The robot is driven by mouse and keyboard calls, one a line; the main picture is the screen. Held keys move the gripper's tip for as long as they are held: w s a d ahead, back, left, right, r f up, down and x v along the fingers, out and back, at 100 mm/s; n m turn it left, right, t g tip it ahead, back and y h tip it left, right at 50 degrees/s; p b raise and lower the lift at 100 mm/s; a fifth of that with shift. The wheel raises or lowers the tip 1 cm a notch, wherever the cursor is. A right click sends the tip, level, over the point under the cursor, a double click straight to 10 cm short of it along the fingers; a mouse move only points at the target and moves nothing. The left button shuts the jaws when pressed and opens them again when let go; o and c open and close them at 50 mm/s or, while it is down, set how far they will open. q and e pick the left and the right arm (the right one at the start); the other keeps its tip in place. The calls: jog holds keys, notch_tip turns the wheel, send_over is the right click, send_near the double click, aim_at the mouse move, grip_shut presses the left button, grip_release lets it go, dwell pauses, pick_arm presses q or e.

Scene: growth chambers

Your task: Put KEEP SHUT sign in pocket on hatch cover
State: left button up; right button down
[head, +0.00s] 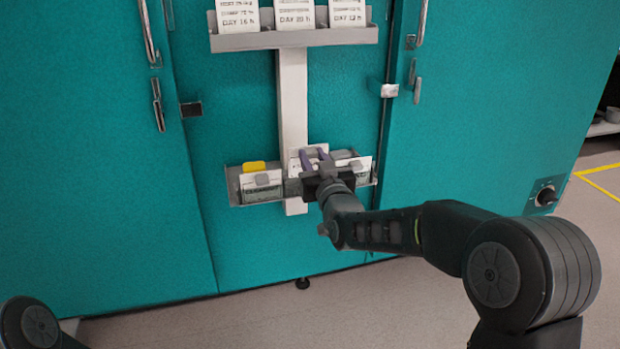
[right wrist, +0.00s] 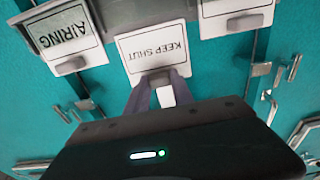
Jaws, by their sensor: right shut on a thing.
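The KEEP SHUT sign (right wrist: 153,48) is a white card with dark print and a grey tab; its lettering is upside down in the right wrist view. My right gripper (right wrist: 157,88) is shut on the tab. In the head view my right gripper (head: 316,160) is at the lower grey rack (head: 236,184), with the sign (head: 295,166) mostly hidden behind its fingers. The sign is in line with the rack's middle section; I cannot tell if it sits in it or in front. I cannot tell which part is the hatch cover's pocket. My left gripper is out of view.
An AIRING card (right wrist: 68,38) and another white card (right wrist: 237,15) flank the sign. A yellow tab (head: 253,167) shows at the lower rack's left. An upper rack (head: 290,39) holds DAY cards. Teal doors have handles (head: 147,32) and latches. A dial (head: 546,195) is at right.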

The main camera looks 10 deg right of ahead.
jog(key=shift+r, duration=0.4)
dwell(0.4)
dwell(0.4)
jog(key=shift+s+d+f+b, duration=0.1)
jog(key=shift+s+b, duration=0.25)
jog(key=shift+s, duration=0.95)
jog(key=shift+s+d+f+b, duration=0.1)
jog(key=shift+s+b, duration=0.25)
jog(key=shift+s, duration=0.9)
jog(key=shift+s+d+f, duration=0.15)
jog(key=shift+s, duration=2.3)
